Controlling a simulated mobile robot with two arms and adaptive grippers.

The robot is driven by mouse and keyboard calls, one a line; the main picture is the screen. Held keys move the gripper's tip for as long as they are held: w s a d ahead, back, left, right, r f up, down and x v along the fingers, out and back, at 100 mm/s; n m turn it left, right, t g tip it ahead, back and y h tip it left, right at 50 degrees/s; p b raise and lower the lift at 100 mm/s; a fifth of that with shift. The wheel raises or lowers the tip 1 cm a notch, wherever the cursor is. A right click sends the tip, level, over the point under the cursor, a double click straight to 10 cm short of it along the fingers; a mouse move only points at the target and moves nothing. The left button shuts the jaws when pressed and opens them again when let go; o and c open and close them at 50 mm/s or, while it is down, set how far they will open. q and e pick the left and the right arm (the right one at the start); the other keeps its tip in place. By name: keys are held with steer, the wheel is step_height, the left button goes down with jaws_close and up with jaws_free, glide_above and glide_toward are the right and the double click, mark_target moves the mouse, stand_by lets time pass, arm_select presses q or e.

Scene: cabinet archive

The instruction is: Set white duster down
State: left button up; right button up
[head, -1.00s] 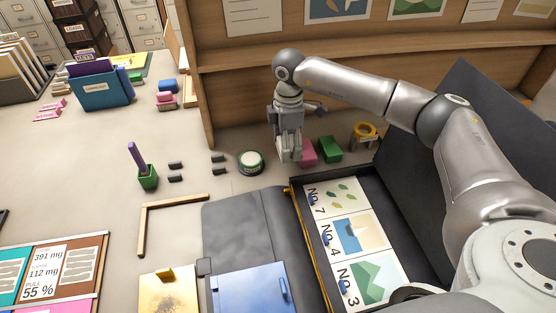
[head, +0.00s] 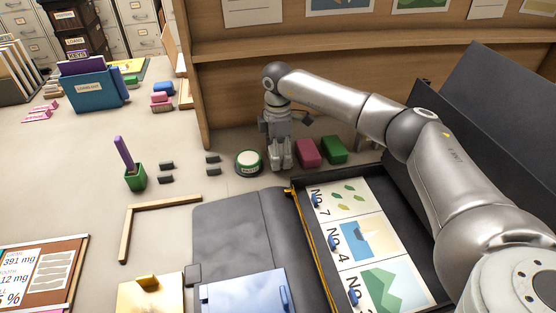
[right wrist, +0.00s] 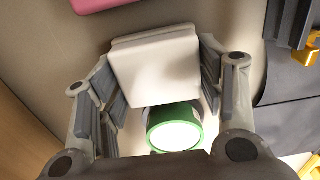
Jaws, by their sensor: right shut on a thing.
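The white duster (right wrist: 155,70) is a pale block between the fingers of my right gripper (right wrist: 155,95) in the right wrist view. The gripper is shut on it. In the head view my right gripper (head: 281,160) points down at the back of the desk, between a round green-rimmed tin (head: 249,161) and a pink block (head: 309,152). The duster is mostly hidden by the fingers there. I cannot tell whether its underside touches the desk. My left gripper is not in view.
A green block (head: 334,149) stands right of the pink one. A dark open case (head: 306,232) with numbered picture cards lies in front, its lid raised at right. The wooden back panel (head: 340,85) rises close behind. Small black pieces (head: 213,159) lie left of the tin.

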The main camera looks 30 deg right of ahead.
steer(key=shift+f, duration=0.2)
steer(key=shift+f, duration=0.15)
steer(key=o, duration=0.9)
step_height(320, 180, up, 12)
steer(key=shift+r+b, duration=0.15)
steer(key=shift+b, duration=0.7)
